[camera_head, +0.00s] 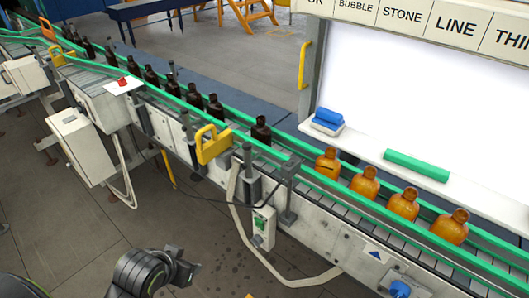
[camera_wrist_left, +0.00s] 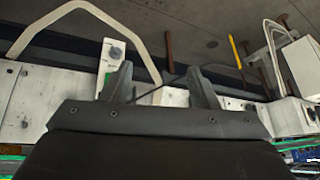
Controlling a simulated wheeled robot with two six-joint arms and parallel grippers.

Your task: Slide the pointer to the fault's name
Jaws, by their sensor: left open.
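I cannot make out a pointer for certain. Several amber bottles stand before the screen; the leftmost bottle (camera_head: 327,163) carries a short dark line across its body. My left gripper (camera_head: 187,271) is low at the bottom left of the head view, well apart from the plates. In the left wrist view its two fingers (camera_wrist_left: 160,88) are apart with nothing between them. My right gripper is not in view.
A conveyor with green rails (camera_head: 225,108) crosses the view, carrying dark bottles. A green bar (camera_head: 416,165) and a blue block (camera_head: 328,116) lie on the screen's ledge. A yellow handle (camera_head: 213,146) and a blue knob (camera_head: 400,289) stick out in front.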

